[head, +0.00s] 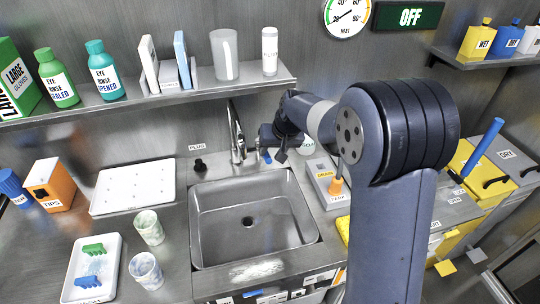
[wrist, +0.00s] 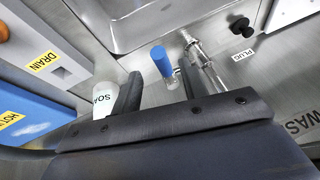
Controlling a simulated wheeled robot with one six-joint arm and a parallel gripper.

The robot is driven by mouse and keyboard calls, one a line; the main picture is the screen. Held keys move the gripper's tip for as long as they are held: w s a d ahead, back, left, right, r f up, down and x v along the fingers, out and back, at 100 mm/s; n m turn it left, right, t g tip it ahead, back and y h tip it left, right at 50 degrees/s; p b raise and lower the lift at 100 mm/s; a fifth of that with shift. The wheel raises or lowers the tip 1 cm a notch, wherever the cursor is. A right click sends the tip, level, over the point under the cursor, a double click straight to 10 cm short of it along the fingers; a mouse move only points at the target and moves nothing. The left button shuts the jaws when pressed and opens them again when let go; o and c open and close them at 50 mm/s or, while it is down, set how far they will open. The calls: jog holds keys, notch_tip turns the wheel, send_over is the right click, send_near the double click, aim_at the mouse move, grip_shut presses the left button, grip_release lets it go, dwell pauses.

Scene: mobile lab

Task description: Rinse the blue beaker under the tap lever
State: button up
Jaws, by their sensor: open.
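My gripper (head: 273,152) is open at the back right of the sink, beside the metal tap (head: 237,135). In the wrist view, a blue-capped lever (wrist: 161,60) shows between the spread fingers (wrist: 160,72), with the tap (wrist: 203,62) just right of it. I cannot tell whether the fingers touch the lever. No plainly blue beaker shows. Two pale, stained cups, a rear one (head: 149,227) and a front one (head: 146,270), stand upright on the counter left of the sink. The sink basin (head: 215,240) looks empty, with a dark drain hole.
A white tray (head: 112,258) with green and blue items lies at the front left. A flat white board (head: 133,176) lies behind the cups. A soap bottle (wrist: 103,98) stands close to my gripper. A drain box (head: 326,182) sits right of the sink. A shelf (head: 150,107) crosses above.

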aim_at(269, 157)
jog(key=shift+x, duration=2.55)
jog(key=shift+c, duration=0.4)
grip_shut()
